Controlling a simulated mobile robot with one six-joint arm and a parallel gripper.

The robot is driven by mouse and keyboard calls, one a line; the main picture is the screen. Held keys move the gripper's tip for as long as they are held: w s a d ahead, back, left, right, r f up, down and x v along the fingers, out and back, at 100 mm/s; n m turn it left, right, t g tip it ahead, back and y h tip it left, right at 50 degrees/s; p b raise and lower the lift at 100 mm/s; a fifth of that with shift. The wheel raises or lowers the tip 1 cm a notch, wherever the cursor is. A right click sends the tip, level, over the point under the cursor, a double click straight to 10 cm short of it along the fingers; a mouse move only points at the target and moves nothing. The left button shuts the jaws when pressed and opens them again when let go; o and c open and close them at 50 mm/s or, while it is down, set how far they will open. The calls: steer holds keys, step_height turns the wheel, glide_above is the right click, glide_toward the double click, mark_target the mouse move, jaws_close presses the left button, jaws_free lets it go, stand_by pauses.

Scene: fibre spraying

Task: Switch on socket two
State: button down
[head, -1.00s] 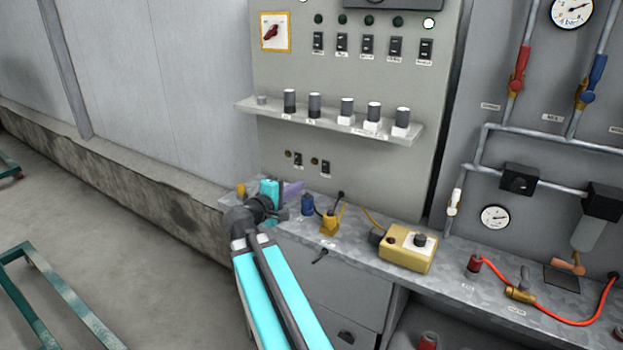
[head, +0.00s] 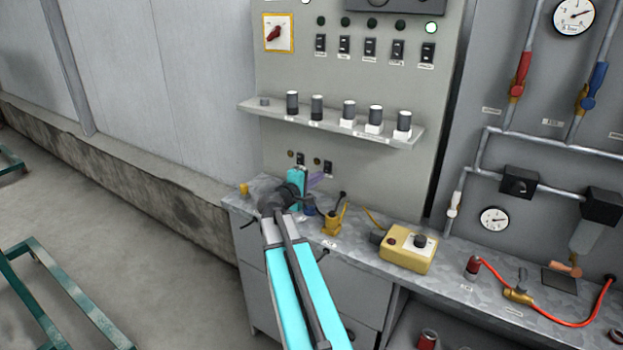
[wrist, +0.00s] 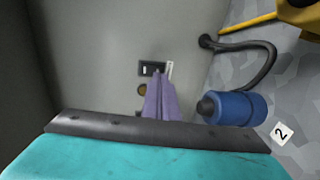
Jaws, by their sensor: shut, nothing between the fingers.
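Two small black rocker switches sit low on the grey panel in the head view, a left one (head: 300,159) and a right one (head: 328,168), each with a brass round fitting beside it. My gripper's purple fingers (head: 317,179) are shut and empty, just below these switches. In the wrist view my gripper (wrist: 159,84) points at one black switch (wrist: 152,68) with a pale label beside it; whether it touches is unclear. A blue socket plug (wrist: 236,108) stands beside the fingers, near a tag reading 2 (wrist: 282,133). My wrist partly hides this plug in the head view (head: 309,210).
A shelf (head: 335,126) with several dark knobs juts from the panel above my gripper. A yellow plug (head: 331,224) and a yellow control box (head: 407,249) stand on the metal bench (head: 450,285) to the right. A small yellow fitting (head: 244,190) is at the left.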

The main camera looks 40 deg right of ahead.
steer(key=shift+x, duration=1.3)
steer(key=shift+f, duration=0.1)
steer(key=shift+s+d, duration=0.15)
steer(key=s+a+b, duration=0.1)
steer(key=a, duration=0.3)
steer(key=s+a+f+b, duration=0.1)
steer(key=a+b, duration=0.1)
steer(key=a, duration=0.3)
steer(key=s+a+b, duration=0.1)
steer(key=a, duration=0.3)
steer(key=shift+a+f, duration=0.3)
steer(key=shift+f, duration=0.1)
